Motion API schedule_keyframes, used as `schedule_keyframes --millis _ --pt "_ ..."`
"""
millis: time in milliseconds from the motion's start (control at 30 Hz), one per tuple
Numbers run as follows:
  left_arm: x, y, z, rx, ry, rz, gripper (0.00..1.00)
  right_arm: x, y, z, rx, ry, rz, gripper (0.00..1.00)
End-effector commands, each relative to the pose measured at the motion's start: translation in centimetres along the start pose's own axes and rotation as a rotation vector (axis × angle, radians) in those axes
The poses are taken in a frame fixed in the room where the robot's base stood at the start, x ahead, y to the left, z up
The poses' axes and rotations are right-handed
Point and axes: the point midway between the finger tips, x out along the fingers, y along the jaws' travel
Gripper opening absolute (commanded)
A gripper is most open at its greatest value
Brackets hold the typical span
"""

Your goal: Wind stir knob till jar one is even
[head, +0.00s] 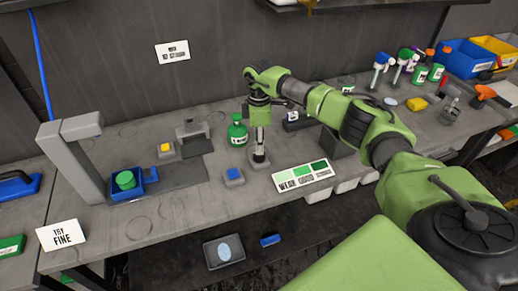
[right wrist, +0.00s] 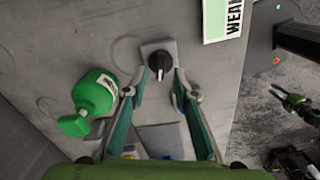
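A black knob with a white pointer mark on a grey base shows in the right wrist view (right wrist: 160,62). In the head view its grey base (head: 260,162) stands near the bench's front edge, and the knob is mostly hidden by my right gripper (head: 260,148). My right gripper points down there; in the right wrist view (right wrist: 158,84) it is open, its fingers apart and empty, with the knob just beyond the tips. A green-topped jar (head: 125,180) sits in a blue holder under a grey stand; I cannot tell whether it is jar one.
A green bottle (head: 237,131) stands close behind the knob. A WEAK-GOOD-STRONG shade card (head: 303,176) lies to the right.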

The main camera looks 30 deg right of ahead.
Motion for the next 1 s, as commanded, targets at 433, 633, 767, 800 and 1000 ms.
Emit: schedule_keyframes --millis 433,633,767,800,1000 --pt "0.0 0.1 -0.1 0.0 0.001 0.001 0.28 -8.1 0.1 0.0 0.002 0.001 0.003 0.26" --pt "0.0 0.1 -0.1 0.0 0.001 0.001 0.28 -8.7 0.1 0.1 0.003 0.0 0.001 0.26" --pt "0.0 0.1 -0.1 0.0 0.001 0.001 0.28 -8.7 0.1 0.1 0.002 0.0 0.001 0.26" --pt "0.0 0.1 -0.1 0.0 0.001 0.001 0.28 -8.7 0.1 0.1 0.003 0.0 0.001 0.26" --pt "0.0 0.1 -0.1 0.0 0.001 0.001 0.28 -8.6 0.1 0.1 0.002 0.001 0.001 0.26"
